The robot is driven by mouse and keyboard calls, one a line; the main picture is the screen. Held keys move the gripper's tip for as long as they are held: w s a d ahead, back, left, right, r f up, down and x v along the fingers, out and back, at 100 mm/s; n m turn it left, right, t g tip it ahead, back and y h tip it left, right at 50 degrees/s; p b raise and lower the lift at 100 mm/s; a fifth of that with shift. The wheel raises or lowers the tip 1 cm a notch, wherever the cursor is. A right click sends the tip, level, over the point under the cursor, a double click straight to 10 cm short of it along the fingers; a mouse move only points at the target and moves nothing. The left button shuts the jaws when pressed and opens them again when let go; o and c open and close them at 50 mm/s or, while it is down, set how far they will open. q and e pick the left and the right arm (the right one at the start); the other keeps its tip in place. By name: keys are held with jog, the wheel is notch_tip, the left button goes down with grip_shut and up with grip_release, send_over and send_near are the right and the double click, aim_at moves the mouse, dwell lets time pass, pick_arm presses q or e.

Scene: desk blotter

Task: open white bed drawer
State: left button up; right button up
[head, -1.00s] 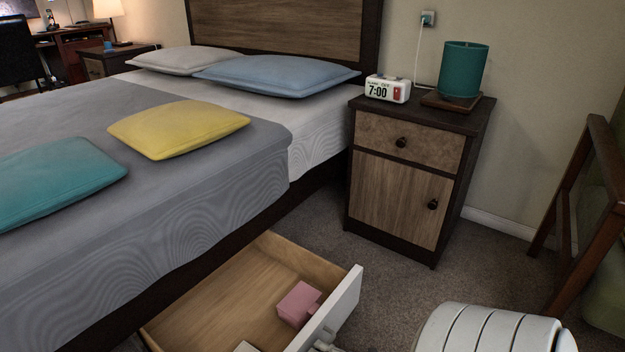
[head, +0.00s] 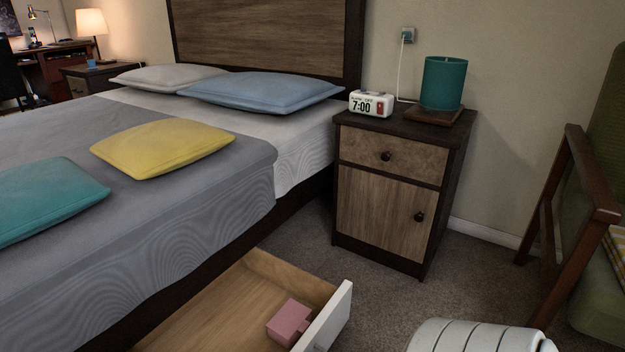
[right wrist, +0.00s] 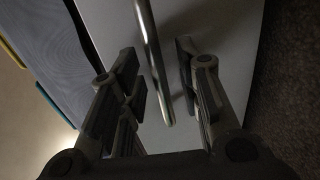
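The white bed drawer (head: 328,318) stands pulled out from under the bed in the head view, its wooden inside showing. A pink box-like object (head: 290,322) lies in it near the white front. The right wrist view shows the pale drawer front (right wrist: 215,35) and its bar handle (right wrist: 153,60). My right gripper (right wrist: 158,75) is open there, with one finger on each side of the handle and a visible gap to each. My left gripper is in neither view. The drawer's near end is cut off by the head view's lower edge.
A nightstand (head: 388,190) stands beyond the drawer, with a clock (head: 371,103) and a green lamp-like cylinder (head: 443,83) on it. A wooden-framed chair (head: 575,230) is at the right. Carpet (head: 385,300) between drawer and nightstand is bare.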

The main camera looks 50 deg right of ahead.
jog(key=a+v, duration=0.1)
jog(key=v, duration=1)
jog(key=shift+s+d, duration=0.2)
jog(key=shift+d, duration=0.2)
jog(key=shift+r, duration=0.1)
